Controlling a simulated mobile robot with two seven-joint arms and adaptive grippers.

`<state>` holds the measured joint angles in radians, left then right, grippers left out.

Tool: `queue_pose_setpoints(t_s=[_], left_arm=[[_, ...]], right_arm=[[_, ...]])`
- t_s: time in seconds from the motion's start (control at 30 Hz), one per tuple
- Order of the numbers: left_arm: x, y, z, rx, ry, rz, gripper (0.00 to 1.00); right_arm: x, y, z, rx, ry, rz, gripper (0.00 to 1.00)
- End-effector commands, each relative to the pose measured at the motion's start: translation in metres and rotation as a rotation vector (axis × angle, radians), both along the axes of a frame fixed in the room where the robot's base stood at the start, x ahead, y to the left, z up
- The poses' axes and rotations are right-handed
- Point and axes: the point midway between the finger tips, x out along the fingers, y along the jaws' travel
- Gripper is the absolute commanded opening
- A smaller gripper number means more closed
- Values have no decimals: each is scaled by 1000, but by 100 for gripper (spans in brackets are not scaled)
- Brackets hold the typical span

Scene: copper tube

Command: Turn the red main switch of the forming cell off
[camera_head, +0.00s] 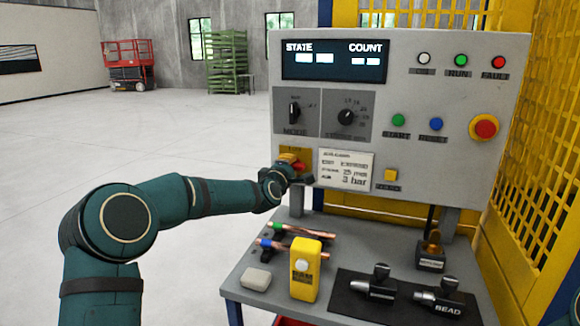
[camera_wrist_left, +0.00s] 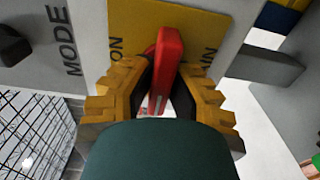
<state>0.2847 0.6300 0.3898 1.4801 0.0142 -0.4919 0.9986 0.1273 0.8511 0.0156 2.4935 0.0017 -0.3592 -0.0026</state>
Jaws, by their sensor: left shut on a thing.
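The red main switch (camera_wrist_left: 168,62) is a red handle on a yellow plate (camera_wrist_left: 204,22) at the lower left of the grey control panel. In the head view the red handle (camera_head: 299,165) shows only partly, because my left gripper (camera_head: 290,172) covers it. In the left wrist view my left gripper (camera_wrist_left: 165,100) has its two yellow-padded fingers on either side of the red handle, shut on it. The letters ON show at the left of the plate, and the lettering at its right is partly hidden. My right gripper is not in view.
The grey control panel (camera_head: 440,130) carries a mode knob (camera_head: 294,112) above the switch and a red stop button (camera_head: 485,127) at right. Below, the table (camera_head: 250,285) holds copper tubes (camera_head: 305,231), a yellow box (camera_head: 305,268) and black tools (camera_head: 375,284).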

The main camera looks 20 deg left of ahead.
Motion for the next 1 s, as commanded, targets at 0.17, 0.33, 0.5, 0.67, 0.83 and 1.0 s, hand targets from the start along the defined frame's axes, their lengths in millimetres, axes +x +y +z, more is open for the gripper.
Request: queue_pose_setpoints(t_s=[0.17, 0.33, 0.5, 0.67, 0.83, 1.0], left_arm=[[0, 1, 3, 0, -7, 2, 21], [0, 0, 2, 0, -4, 1, 46], [0, 0, 1, 1, -2, 0, 46], [-6, 1, 1, 1, -2, 1, 46], [-27, 1, 2, 1, -2, 0, 46], [-58, 3, 2, 2, -1, 1, 46]], right_arm=[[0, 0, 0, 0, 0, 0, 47], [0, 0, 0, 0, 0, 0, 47], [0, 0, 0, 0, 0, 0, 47], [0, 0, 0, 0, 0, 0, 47], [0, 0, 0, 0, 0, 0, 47], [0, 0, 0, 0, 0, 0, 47]])
